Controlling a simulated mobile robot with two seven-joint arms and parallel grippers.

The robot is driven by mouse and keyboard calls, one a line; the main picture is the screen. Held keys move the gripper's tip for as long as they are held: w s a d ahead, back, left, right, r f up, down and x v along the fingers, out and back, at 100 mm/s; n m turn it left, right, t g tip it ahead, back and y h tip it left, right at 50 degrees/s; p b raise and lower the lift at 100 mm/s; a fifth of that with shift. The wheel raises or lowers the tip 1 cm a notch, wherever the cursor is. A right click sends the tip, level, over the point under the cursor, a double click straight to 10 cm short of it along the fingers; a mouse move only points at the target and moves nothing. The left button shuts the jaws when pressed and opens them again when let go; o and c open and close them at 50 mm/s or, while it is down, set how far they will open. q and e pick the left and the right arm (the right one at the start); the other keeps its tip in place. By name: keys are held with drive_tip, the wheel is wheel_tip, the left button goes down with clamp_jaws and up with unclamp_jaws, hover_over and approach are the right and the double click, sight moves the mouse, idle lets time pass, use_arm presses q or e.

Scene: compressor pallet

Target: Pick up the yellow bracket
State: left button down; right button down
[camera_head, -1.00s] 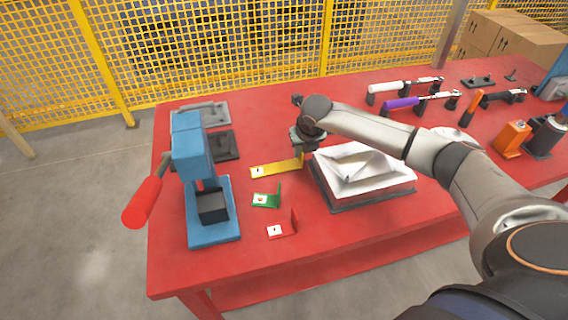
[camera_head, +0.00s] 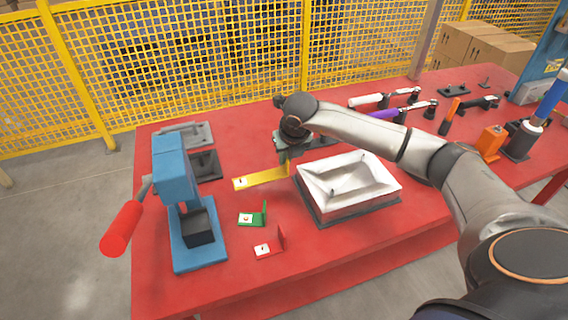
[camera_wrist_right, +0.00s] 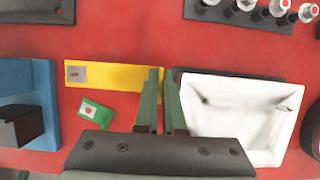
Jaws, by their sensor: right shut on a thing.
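The yellow bracket (camera_head: 262,178) lies on the red table, between the blue press and the white tray. It has a long flat arm with a pale label at its left end and an upright part at its right end. My right gripper (camera_head: 286,160) is at that upright end, pointing down. In the right wrist view, the yellow bracket (camera_wrist_right: 112,75) reaches in between the two green-grey fingers (camera_wrist_right: 162,100), which are close together on its right end. The fingertips are partly hidden in the head view. My left gripper is not in view.
A green bracket (camera_head: 252,218) and a red bracket (camera_head: 270,246) lie in front of it. A blue press (camera_head: 178,185) with a red handle stands at left. A white tray (camera_head: 350,185) on a dark base is close at right. Tools lie at the back right.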

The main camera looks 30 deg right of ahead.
drive_tip(key=s+a+r+b, duration=0.1)
drive_tip(key=s+a+r, duration=0.3)
drive_tip(key=s+r, duration=0.4)
drive_tip(key=s, duration=0.3)
drive_tip(key=shift+a, duration=0.25)
drive_tip(key=shift+s, duration=0.1)
